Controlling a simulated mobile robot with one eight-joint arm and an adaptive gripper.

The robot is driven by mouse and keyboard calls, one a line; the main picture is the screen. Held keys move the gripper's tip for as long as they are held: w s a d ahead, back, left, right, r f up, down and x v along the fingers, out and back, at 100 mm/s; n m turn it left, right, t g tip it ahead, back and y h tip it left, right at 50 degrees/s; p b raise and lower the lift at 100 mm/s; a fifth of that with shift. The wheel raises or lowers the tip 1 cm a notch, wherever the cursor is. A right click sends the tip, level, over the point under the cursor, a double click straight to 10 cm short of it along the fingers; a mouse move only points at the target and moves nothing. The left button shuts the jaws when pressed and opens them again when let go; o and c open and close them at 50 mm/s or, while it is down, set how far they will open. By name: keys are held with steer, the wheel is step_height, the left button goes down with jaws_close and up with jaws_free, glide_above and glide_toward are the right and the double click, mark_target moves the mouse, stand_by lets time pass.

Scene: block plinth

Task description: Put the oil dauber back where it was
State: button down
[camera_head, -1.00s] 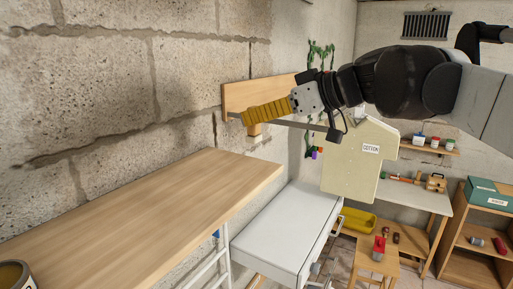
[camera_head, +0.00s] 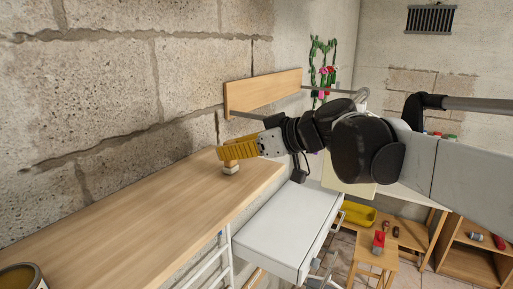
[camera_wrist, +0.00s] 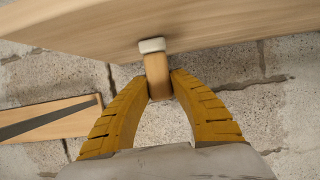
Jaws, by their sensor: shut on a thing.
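My gripper (camera_head: 226,154) has yellow ribbed fingers and is shut on the oil dauber (camera_head: 231,168). The dauber is a small wooden block with a pale end, held pale end down. In the head view it is at the far right end of the wooden worktop (camera_head: 130,215); I cannot tell whether it touches the top. In the wrist view both fingertips (camera_wrist: 159,88) press on the wooden part of the dauber (camera_wrist: 157,70), and its pale end lies against or close to the worktop's board (camera_wrist: 220,22).
A wooden wall shelf (camera_head: 262,92) is on the block wall behind my gripper. A white drawer cabinet (camera_head: 285,220) stands right of the worktop. A can (camera_head: 20,277) sits at the worktop's near left corner. The worktop between is clear. A yellow tray (camera_head: 357,213) lies lower right.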

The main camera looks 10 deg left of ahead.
steer(key=c, duration=1.2)
jaws_free()
steer(key=shift+w+f, duration=0.1)
steer(key=shift+f, duration=0.05)
steer(key=shift+c, duration=0.2)
steer(key=shift+r, duration=0.25)
steer(key=b+v, duration=0.2)
steer(key=v, duration=1)
steer(key=s+d+f+m+h, duration=0.4)
steer(key=d+f, duration=0.4)
steer(key=f, duration=0.2)
steer(key=s+d+f+m+t+h, duration=0.1)
steer(key=s+d+f+m+h, duration=0.3)
steer(key=d+f, duration=0.4)
steer(key=s+d+f+m+t+h, duration=0.1)
steer(key=s+d+f+m+h, duration=0.3)
steer(key=s+d+f, duration=0.4)
step_height(320, 180, down, 4)
steer(key=shift+f+m+h, duration=0.2)
steer(key=shift+m+h, duration=0.1)
steer(key=shift+m, duration=0.4)
steer(key=shift+s, duration=0.1)
step_height(320, 180, down, 38)
steer(key=b, duration=3.8)
